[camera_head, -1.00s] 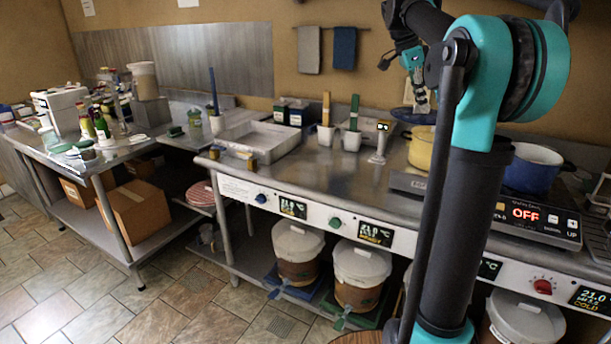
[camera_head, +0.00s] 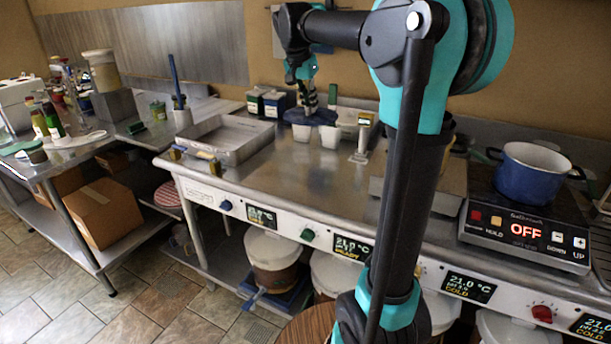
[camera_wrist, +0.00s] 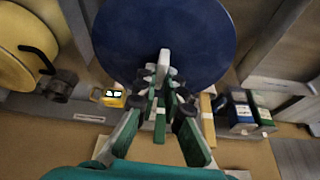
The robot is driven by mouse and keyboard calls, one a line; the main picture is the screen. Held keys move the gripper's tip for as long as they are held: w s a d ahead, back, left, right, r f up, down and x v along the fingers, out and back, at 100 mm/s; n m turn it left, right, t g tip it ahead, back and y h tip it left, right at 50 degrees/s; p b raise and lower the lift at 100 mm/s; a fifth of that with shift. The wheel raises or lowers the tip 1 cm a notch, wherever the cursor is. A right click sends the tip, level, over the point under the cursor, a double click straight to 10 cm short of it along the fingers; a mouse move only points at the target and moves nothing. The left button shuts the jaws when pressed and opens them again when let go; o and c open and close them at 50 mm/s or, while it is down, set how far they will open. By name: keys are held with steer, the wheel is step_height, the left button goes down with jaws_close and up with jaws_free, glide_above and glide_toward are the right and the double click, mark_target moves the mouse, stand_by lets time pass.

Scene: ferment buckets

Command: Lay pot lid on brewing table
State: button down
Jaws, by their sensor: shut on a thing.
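The pot lid is a dark blue disc (camera_head: 318,118) with a pale knob. In the wrist view the lid (camera_wrist: 150,25) fills the top middle, its knob between the fingers. My gripper (camera_head: 308,103) is shut on that knob and holds the lid roughly level above the back of the brewing table; the gap below it is hard to judge. The fingers also show in the wrist view (camera_wrist: 163,72). The brewing table (camera_head: 302,178) is a long steel counter with a row of displays along its front.
A steel tray (camera_head: 222,142) stands left of the lid. A blue pot (camera_head: 530,175) sits on a hot plate reading OFF. A yellow pot (camera_wrist: 22,55) shows in the wrist view. The middle of the counter is bare.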

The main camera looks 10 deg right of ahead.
steer(key=shift+a+f+n+t, duration=0.3)
steer(key=shift+a+f+n, duration=0.4)
steer(key=shift+a+f, duration=0.2)
steer(key=shift+f, duration=9.6)
steer(key=shift+f, duration=0.1)
steer(key=c, duration=1.6)
jaws_free()
steer(key=v, duration=1.2)
steer(key=shift+d+r, duration=0.2)
steer(key=shift+r, duration=0.05)
